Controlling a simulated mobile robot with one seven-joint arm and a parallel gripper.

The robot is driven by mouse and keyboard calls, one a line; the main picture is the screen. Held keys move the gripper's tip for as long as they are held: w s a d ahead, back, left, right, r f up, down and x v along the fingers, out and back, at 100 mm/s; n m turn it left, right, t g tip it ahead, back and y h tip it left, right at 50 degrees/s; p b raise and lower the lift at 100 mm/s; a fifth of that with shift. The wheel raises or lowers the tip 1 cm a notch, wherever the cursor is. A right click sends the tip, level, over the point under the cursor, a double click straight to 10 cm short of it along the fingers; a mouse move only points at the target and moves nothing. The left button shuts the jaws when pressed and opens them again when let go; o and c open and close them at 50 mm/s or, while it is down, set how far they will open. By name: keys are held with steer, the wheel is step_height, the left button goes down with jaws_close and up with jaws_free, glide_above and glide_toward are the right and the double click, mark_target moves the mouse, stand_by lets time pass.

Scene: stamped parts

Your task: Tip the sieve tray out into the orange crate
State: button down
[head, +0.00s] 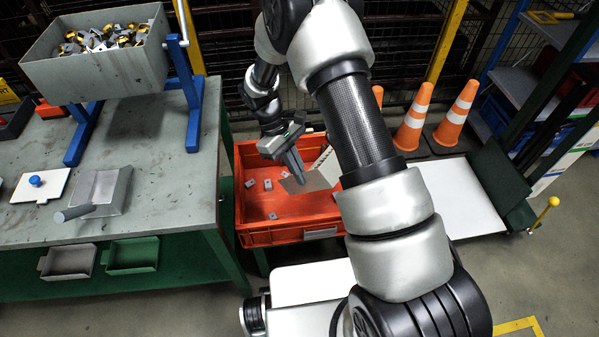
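The orange crate (270,236) stands to the right of the workbench, open at the top. Several small grey parts (268,185) lie loose on its floor. The sieve tray (318,182) is a grey sheet-metal piece with a wall with holes, seen over the crate. It looks tilted, and my arm hides its right side. My gripper (297,172) points down over the crate, its fingers close together at the tray's left edge. It appears shut on the tray; the exact contact is small in view.
The workbench (165,225) at left carries a grey bin of metal parts (105,72) on a blue stand, a grey scoop (103,190) and a white plate with a blue knob (40,185). Traffic cones (414,118) and a flat white cart (465,200) stand at right.

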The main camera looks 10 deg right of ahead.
mark_target(316, 188)
steer(key=s+d+f+t+y, duration=0.1)
steer(key=s+d+t+y+b, duration=0.1)
steer(key=s+d+f+t+y, duration=0.1)
steer(key=shift+s+d+f+b, duration=0.3)
steer(key=shift+s+d+b, duration=0.05)
steer(key=shift+d, duration=0.05)
steer(key=shift+s+d+f+t+y, duration=0.2)
steer(key=shift+s+d+t+y, duration=0.1)
steer(key=shift+t+y, duration=0.2)
step_height(316, 188, down, 5)
steer(key=s+d+t+y+b, duration=0.2)
steer(key=t+y, duration=0.1)
steer(key=shift+s+d+f+t+y+b, duration=0.15)
steer(key=shift+s+d+t+y+b, duration=0.15)
steer(key=shift+s+y, duration=0.1)
